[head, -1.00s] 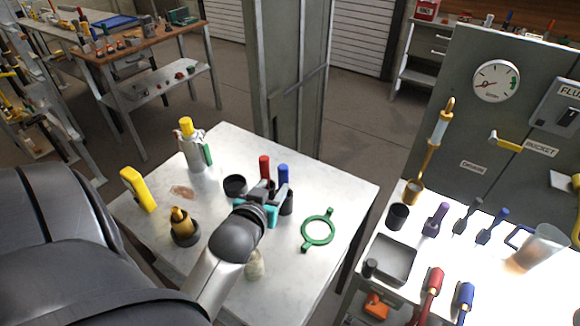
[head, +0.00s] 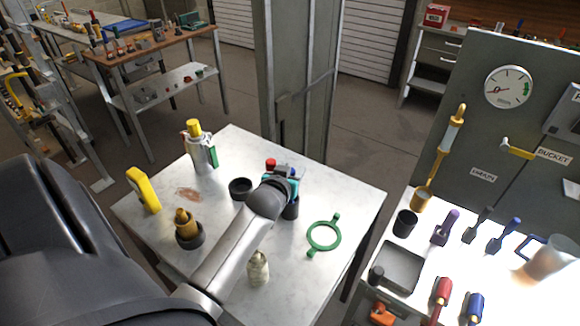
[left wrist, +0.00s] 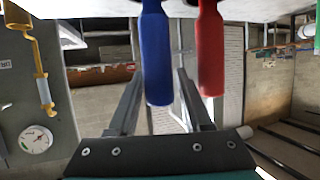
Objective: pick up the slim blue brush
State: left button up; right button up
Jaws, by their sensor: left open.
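A slim blue handle (left wrist: 156,50), taken to be the brush's, hangs down from the top edge in the left wrist view, which looks upside down. A red handle (left wrist: 210,45) is beside it. My left gripper (left wrist: 154,88) is open, its two fingers on either side of the blue handle; a gap shows, and I cannot tell whether they touch it. The red handle is outside the right-hand finger. In the head view my left gripper (head: 281,177) is over the white table (head: 225,215), mostly hiding the blue handle; the red handle top (head: 270,164) shows. My right gripper is not in view.
On the table are a black ring (head: 240,188), a green ring (head: 324,236), a yellow tool (head: 143,190), a bottle with a yellow cap (head: 202,150) and a brass fitting (head: 186,225). A bench with blue and red tools (head: 442,290) stands at right.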

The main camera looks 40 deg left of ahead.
pick_arm(q)
jog(key=shift+w+a+f, duration=0.2)
jog(key=shift+w+f, duration=0.05)
jog(key=shift+w, duration=0.25)
grip_shut()
dwell(1.2)
